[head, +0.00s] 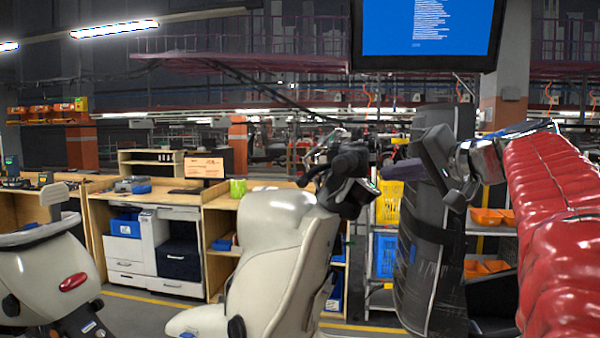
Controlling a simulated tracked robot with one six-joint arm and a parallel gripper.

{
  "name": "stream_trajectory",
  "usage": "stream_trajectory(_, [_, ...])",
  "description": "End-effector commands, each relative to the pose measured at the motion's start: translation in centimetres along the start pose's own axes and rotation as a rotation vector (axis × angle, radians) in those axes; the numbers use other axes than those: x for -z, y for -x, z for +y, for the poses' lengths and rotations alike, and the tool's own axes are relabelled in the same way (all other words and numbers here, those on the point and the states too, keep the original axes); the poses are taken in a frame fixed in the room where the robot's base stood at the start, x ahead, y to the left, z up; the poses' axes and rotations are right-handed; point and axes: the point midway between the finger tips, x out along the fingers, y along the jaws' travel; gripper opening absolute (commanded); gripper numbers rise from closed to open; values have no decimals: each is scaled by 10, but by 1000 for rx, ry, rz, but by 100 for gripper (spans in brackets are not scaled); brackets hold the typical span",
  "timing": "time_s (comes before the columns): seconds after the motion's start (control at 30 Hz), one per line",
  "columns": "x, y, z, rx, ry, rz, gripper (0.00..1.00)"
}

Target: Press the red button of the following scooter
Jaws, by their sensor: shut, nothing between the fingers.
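A cream scooter (283,250) stands in the middle of the head view, its pale front panel upright. Its dark handlebar controls (350,172) are at its top right. I cannot make out a red button on them. A second pale scooter (40,268) is at the left edge, cut off by the frame, with a red oval lamp (73,282) on its side. My red-sleeved arm comes in from the right. My gripper (392,172) is shut and empty, pointing left just right of the handlebar controls. I cannot tell whether it touches them.
A tall dark padded shape (425,270) stands below my gripper. Behind are a wooden workbench (105,215) with drawers, a monitor (204,165), and yellow (390,203) and orange (487,216) bins. A large blue screen (425,28) hangs above. Open floor shows between the scooters.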

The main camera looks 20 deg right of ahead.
Motion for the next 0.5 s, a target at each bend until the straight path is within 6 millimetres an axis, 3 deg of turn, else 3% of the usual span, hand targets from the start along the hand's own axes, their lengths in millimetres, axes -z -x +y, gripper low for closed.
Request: stream_trajectory(0.5, [-4,-5,-5,0,1,-1,0])
